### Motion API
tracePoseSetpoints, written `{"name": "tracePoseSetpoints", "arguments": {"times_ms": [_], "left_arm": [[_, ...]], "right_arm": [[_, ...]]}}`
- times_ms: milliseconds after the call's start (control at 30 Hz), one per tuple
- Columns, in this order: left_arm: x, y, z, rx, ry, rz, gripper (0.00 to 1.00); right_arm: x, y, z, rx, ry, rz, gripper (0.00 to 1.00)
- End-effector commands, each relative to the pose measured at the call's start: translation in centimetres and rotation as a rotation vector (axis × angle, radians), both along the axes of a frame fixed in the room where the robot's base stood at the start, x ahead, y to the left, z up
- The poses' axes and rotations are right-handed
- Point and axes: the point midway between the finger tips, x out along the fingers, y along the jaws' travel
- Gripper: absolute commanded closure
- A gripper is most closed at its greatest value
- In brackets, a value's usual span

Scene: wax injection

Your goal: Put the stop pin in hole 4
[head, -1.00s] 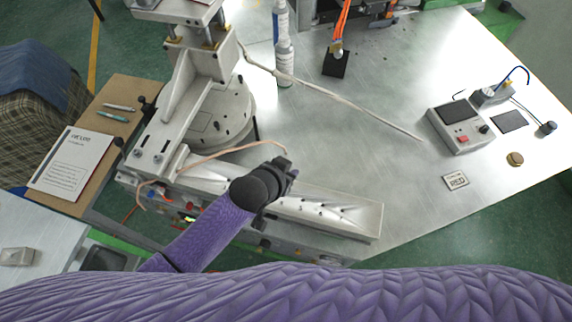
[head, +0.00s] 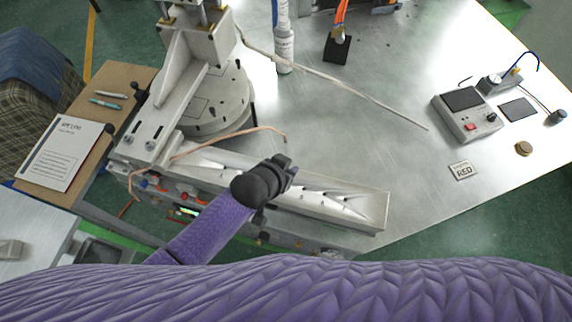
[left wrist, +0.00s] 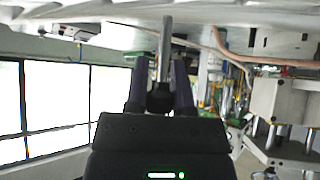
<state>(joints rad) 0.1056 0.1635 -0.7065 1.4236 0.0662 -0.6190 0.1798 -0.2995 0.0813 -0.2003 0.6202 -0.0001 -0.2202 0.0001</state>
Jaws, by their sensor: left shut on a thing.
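My left gripper (head: 284,168) is over the long pale metal trough (head: 372,212), near the middle of its length. In the left wrist view, its two dark fingers (left wrist: 160,90) are shut on a slim grey pin (left wrist: 166,40), taken to be the stop pin. The pin sticks out past the fingertips toward a pale surface at the top of that view; I cannot tell whether it touches or enters anything. Small dark holes show along the trough to the right of the gripper; their numbers are too small to read. The gripper hides part of the trough. My right gripper is not in view.
A copper-coloured tube (head: 235,134) curves just behind the gripper. The machine column (head: 190,60) stands at the left. The table's middle is clear.

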Motion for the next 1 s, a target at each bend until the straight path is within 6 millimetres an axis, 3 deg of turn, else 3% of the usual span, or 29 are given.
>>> {"name": "tracePoseSetpoints", "arguments": {"times_ms": [1000], "left_arm": [[-0.02, 0.00, 0.00, -0.001, 0.000, 0.001, 1.00]], "right_arm": [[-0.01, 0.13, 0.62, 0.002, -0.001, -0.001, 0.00]]}}
